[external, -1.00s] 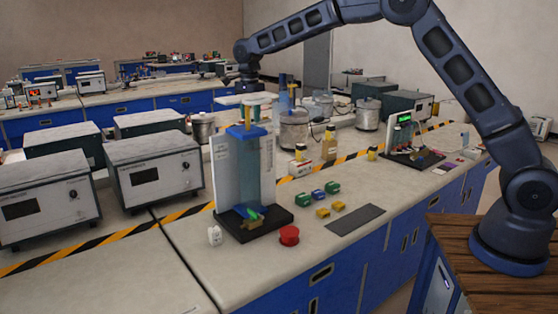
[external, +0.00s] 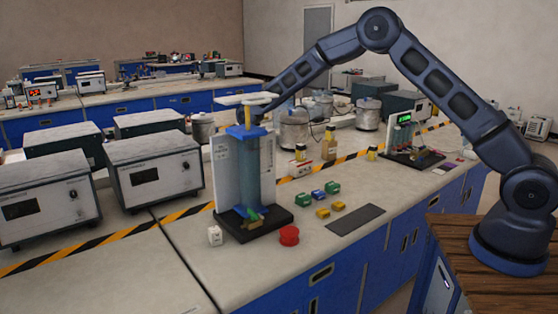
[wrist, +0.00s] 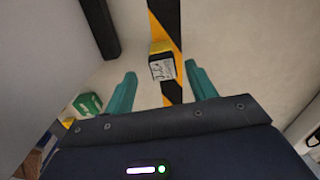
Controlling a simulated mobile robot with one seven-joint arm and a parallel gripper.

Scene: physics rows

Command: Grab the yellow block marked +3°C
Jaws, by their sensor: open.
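In the wrist view a small block-like object with a yellow top and a white handwritten label (wrist: 162,66) sits by the striped tape, between my fingertips in the picture; its writing is too blurred to read surely. My gripper (wrist: 160,76) is open, its two teal fingers apart with nothing held. In the external view two small yellow blocks (external: 323,213) (external: 339,206) lie on the bench right of the stand; no marking is legible. My arm's end is high behind the blue-topped stand, and the fingers are hidden there.
The blue-topped stand (external: 267,160) with a white panel is close to my arm. Green blocks (external: 333,187), a blue block (external: 318,194), a red button (external: 289,236) and a grey mat (external: 356,219) lie on the bench. Metal pots (external: 294,130) stand behind.

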